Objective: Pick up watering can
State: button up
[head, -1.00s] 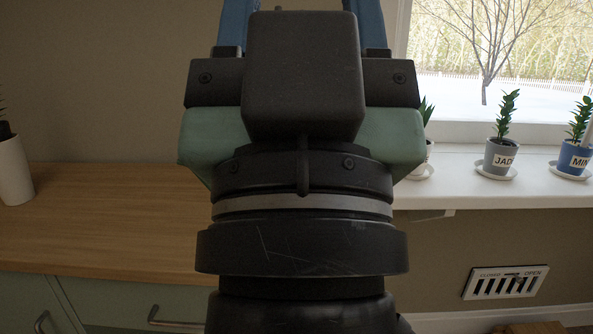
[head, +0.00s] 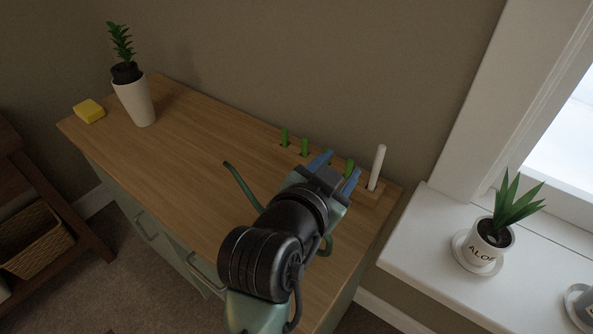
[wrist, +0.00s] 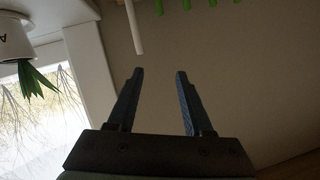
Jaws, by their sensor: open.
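What looks like the green watering can (head: 241,186) stands on the wooden cabinet top. Its thin spout shows left of my arm, and a curved green part, likely its handle, shows to the right. Its body is hidden behind my arm in the head view. My gripper (head: 337,170) is open above the right end of the cabinet, near the back wall. In the wrist view my gripper (wrist: 160,72) has its two blue fingers apart with nothing between them. The watering can cannot be made out in the wrist view.
A wooden block with green handles (head: 304,146) and a white stick (head: 377,167) stands along the wall by my fingers. A potted plant (head: 136,100) and yellow sponge (head: 89,111) sit far left. An aloe pot (head: 484,240) is on the windowsill. The middle of the cabinet top (head: 190,150) is bare.

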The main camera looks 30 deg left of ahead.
jog(key=s+f+g+p, duration=0.1)
jog(key=s+a+g+p, duration=0.1)
jog(key=s+p, duration=0.1)
jog(key=s+f+h+p, duration=0.1)
jog(key=p, duration=0.1)
jog(key=shift+s+a+f+g, duration=0.35)
jog(key=shift+g, duration=0.05)
jog(key=s+d+f+g+h+p, duration=0.2)
jog(key=s+f+h+p, duration=0.1)
jog(key=s+f+p, duration=0.3)
jog(key=b, duration=0.1)
send_near(334, 256)
jog(key=w, duration=0.2)
jog(key=shift+w+r, duration=0.3)
jog(key=shift+w, duration=0.1)
jog(key=shift+d+x, duration=0.15)
jog(key=shift+x, duration=1.35)
jog(key=shift+d+x, duration=0.1)
jog(key=shift+x, duration=1.45)
grip_shut()
jog(key=shift+r, duration=0.1)
